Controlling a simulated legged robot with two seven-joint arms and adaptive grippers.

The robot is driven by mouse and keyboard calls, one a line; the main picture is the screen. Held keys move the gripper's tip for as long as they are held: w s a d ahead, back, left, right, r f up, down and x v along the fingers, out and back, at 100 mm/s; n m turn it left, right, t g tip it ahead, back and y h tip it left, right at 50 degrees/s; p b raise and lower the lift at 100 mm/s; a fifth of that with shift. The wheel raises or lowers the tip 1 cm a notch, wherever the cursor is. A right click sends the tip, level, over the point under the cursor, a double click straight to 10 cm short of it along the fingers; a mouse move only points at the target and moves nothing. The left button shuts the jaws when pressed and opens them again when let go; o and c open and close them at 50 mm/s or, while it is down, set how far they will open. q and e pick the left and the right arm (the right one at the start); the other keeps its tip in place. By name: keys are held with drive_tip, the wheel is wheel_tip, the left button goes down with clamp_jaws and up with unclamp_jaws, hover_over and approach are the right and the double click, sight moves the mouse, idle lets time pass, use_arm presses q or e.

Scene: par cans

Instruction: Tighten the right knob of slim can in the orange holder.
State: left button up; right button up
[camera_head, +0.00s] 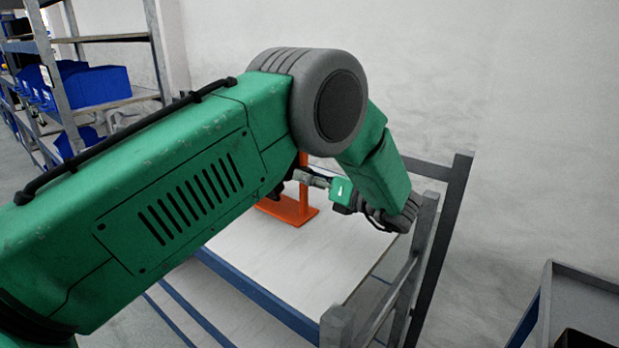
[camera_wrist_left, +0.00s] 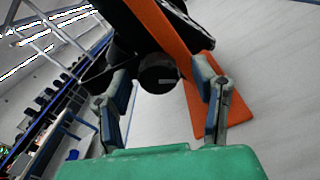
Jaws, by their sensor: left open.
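The orange holder (camera_head: 303,211) stands on the white table, its upper part mostly hidden behind my left arm. In the left wrist view its orange upright (camera_wrist_left: 162,24) runs diagonally beside a black body, probably the slim can (camera_wrist_left: 126,22). A round black part (camera_wrist_left: 158,74), which may be the knob, faces the wrist camera. My left gripper (camera_head: 303,177) is open and points at the holder from the right. In the wrist view its fingers (camera_wrist_left: 164,92) stand on either side of the round part; I cannot tell whether they touch it. My right gripper is out of view.
The white table (camera_head: 290,262) has a blue front edge and a grey rail (camera_head: 408,285) at its right end. A grey cart (camera_head: 580,300) stands at the lower right. Shelves with blue bins (camera_head: 95,86) stand at the far left. The tabletop in front of the holder is clear.

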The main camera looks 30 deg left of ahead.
use_arm(q)
drive_tip(key=shift+d+r, duration=0.15)
drive_tip(key=shift+d, duration=0.2)
drive_tip(key=shift+a, duration=0.45)
drive_tip(key=c, duration=1.1)
drive_tip(key=shift+s+a, duration=0.1)
drive_tip(key=shift+a, duration=0.15)
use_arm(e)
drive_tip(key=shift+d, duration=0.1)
use_arm(q)
drive_tip(key=shift+d, duration=0.1)
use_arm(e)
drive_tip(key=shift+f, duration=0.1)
